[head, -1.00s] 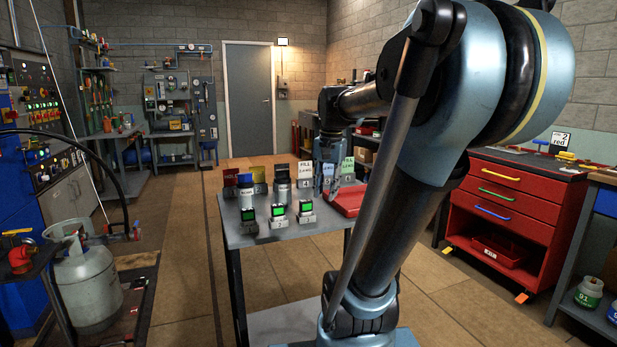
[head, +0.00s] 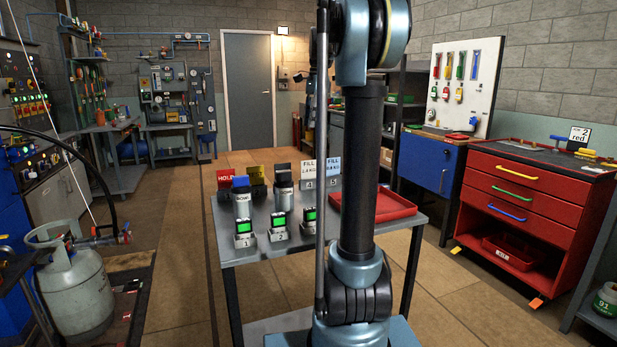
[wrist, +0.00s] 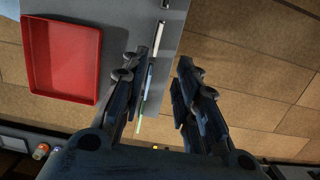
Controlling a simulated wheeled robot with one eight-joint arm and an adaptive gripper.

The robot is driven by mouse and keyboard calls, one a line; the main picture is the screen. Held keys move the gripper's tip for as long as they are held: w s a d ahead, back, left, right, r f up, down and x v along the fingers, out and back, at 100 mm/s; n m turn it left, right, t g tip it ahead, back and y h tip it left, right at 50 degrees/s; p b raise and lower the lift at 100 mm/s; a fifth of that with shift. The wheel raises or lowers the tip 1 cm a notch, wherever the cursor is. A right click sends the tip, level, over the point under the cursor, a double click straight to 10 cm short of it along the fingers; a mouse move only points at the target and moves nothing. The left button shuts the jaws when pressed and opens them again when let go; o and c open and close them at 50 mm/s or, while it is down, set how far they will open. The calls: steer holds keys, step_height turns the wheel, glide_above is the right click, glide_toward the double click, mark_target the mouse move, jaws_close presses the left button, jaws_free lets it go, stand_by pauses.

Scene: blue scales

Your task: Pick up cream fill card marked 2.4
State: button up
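A cream card (head: 308,174) with "FILL" lettering stands upright near the back of the grey table; its number is too small to read. A blue card (head: 334,169) stands to its right. In the wrist view the cards show edge-on: the cream one (wrist: 159,38) beyond the fingertips, a blue one (wrist: 148,77) and a green one (wrist: 141,112) beside the inner side of the left finger. My gripper (wrist: 164,66) is open, its fingers apart, with nothing clasped. In the head view my arm hides the gripper and the green card.
A red tray (head: 400,207) lies on the table (head: 262,248), right of the cards; it also shows in the wrist view (wrist: 95,60). Floor lies beyond the table edge.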

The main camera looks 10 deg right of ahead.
glide_toward(309, 175)
steer(key=shift+a+f, duration=0.2)
steer(key=shift+f, duration=0.75)
steer(key=shift+a+f, duration=0.25)
steer(key=shift+f, duration=0.75)
steer(key=shift+a+f, duration=0.2)
steer(key=shift+f, duration=0.75)
steer(key=shift+c, duration=0.5)
jaws_close()
